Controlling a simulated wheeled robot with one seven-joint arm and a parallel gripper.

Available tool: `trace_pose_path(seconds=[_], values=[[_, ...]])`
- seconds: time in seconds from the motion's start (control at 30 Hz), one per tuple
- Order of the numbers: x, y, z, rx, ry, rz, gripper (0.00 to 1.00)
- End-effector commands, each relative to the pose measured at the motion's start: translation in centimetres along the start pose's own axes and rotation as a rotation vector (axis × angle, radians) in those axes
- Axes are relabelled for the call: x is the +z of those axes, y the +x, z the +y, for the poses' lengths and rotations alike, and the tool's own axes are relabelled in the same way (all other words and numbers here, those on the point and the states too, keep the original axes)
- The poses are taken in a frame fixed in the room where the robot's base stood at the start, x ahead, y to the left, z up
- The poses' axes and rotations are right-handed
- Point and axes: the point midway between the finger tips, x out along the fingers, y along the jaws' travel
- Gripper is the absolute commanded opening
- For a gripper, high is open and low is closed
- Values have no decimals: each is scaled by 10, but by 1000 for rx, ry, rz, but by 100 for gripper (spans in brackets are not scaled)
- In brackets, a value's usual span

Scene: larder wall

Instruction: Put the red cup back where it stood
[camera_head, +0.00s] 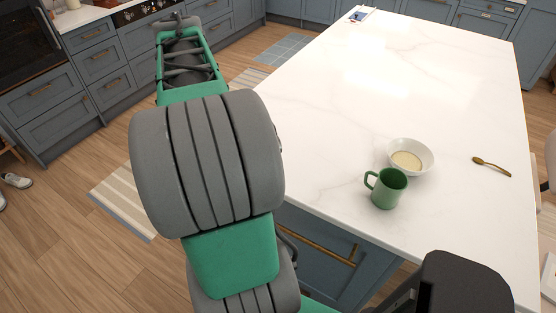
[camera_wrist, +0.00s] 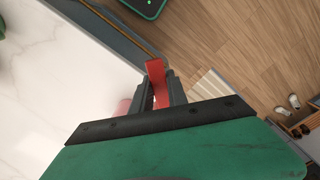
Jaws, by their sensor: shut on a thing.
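In the wrist view my gripper (camera_wrist: 160,82) is shut on a red piece (camera_wrist: 155,72), which I take to be part of the red cup. Most of the cup is hidden by the fingers and the gripper's body. A paler red patch shows just left of the fingers; I cannot tell if it is the cup or a reflection. My gripper is near the edge of the white counter (camera_wrist: 50,80). The red cup cannot be made out in the head view, and my gripper is not clear there.
On the white island top (camera_head: 400,80) stand a green mug (camera_head: 388,191), a white bowl (camera_head: 424,149) with pale contents close behind it, and a wooden spoon (camera_head: 492,166) to the right. A small item (camera_head: 360,15) lies at the far edge. The middle is clear.

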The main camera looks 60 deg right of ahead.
Motion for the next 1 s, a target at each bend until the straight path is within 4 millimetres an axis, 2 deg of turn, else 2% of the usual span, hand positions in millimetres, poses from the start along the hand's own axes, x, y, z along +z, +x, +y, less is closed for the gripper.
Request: trace_pose_path(seconds=[0.03, 0.1, 0.17, 0.2, 0.3, 0.4, 0.53, 0.6, 0.67, 0.77, 1.0], values=[[5, 11, 42, 0, 105, 3, 0], [18, 16, 93, 0, 235, 3, 0], [34, 21, 135, 0, 346, 3, 0], [46, 24, 160, 0, 417, 4, 0], [83, 31, 216, 0, 587, 3, 0], [121, 36, 257, 0, 729, 5, 0], [157, 39, 288, 0, 852, 5, 0], [168, 40, 295, -1, 888, 4, 0], [171, 41, 298, -1, 902, 3, 0], [157, 46, 298, -2, 903, 1, 0], [89, 75, 291, -2, 900, -2, 0]])
